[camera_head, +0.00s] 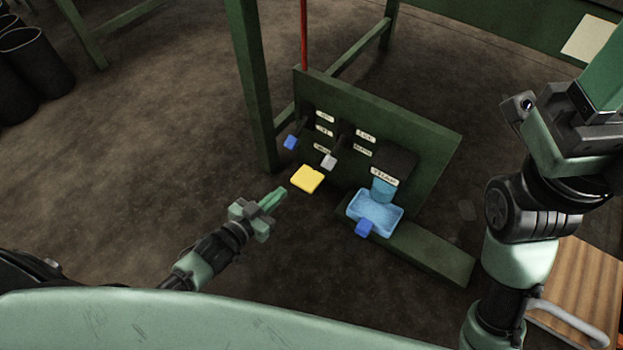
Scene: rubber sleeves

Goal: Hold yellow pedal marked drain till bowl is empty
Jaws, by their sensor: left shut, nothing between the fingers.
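The yellow pedal (307,179) sticks out low at the front of a green upright panel (425,135). My left gripper (282,193) is shut and empty, just left of and nearer than the pedal; a small gap seems to separate them. A light blue bowl (356,208) stands right of the pedal on a low green base. Its inside looks blue, but I cannot tell how much liquid it holds. My right arm rises along the right side; its fingers are not visible.
A blue pedal (290,142) and a grey pedal (328,161) sit near the yellow one, under small white labels too small to read surely. A blue block (365,228) is at the bowl's front. A green table leg (252,85) stands left of the panel. Front floor is clear.

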